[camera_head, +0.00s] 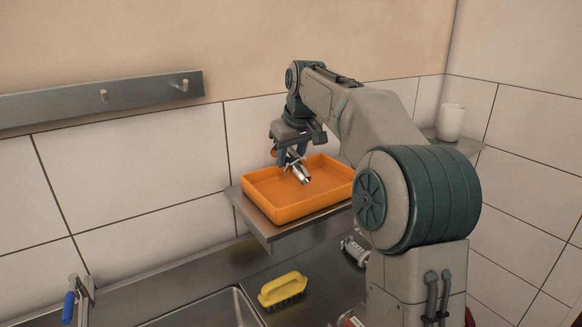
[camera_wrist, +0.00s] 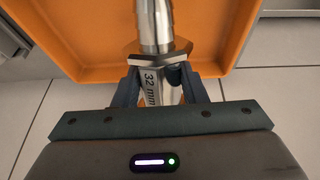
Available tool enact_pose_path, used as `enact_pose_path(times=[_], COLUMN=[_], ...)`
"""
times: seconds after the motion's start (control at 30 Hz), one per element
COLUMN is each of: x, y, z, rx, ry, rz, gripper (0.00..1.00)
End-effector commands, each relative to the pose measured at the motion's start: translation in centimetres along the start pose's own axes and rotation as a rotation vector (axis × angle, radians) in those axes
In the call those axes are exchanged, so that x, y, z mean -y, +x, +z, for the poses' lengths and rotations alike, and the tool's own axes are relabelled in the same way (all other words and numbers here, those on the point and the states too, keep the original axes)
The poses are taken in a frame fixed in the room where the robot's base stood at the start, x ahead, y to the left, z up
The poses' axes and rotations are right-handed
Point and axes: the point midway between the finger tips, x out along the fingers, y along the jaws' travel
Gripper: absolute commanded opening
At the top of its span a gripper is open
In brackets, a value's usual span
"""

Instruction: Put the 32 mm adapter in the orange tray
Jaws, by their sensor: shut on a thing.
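My gripper (camera_head: 290,152) is shut on the 32 mm adapter (camera_head: 300,170), a shiny metal stepped piece. In the wrist view the adapter (camera_wrist: 155,80) shows the marking "32 mm" between the two dark fingers of my gripper (camera_wrist: 157,88). The adapter is tilted, its narrower end pointing down to the right in the head view. It is over the orange tray (camera_head: 283,211), which sits on a metal shelf. The tray's floor (camera_wrist: 90,35) lies beyond the adapter in the wrist view. I cannot tell whether the adapter touches the tray.
The metal shelf (camera_head: 258,228) is fixed to the tiled wall. A white cup (camera_head: 450,122) stands on a shelf at the right. Below are a sink (camera_head: 212,312), a yellow brush (camera_head: 283,288) and a blue-handled tool (camera_head: 69,307). A hook rail (camera_head: 60,107) hangs at upper left.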

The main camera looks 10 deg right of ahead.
Motion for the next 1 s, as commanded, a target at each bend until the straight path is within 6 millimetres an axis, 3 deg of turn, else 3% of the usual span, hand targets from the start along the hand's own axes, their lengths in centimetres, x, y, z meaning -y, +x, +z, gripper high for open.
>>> enact_pose_path(times=[0.3,0.7,0.73,0.77,0.8,1.0], x=[0.1,0.1,0.1,0.1,0.1,0.1], y=[3.4,3.9,3.9,3.9,3.9,3.9], z=[1.4,1.6,1.6,1.6,1.6,1.6], rx=[0.001,0.000,0.001,0.001,0.001,0.001], ry=[0.002,0.002,0.002,0.002,0.002,0.002], rz=[0.000,0.000,0.000,0.000,0.000,0.000], gripper=[0.07,0.07,0.47,0.55,0.60,0.60])
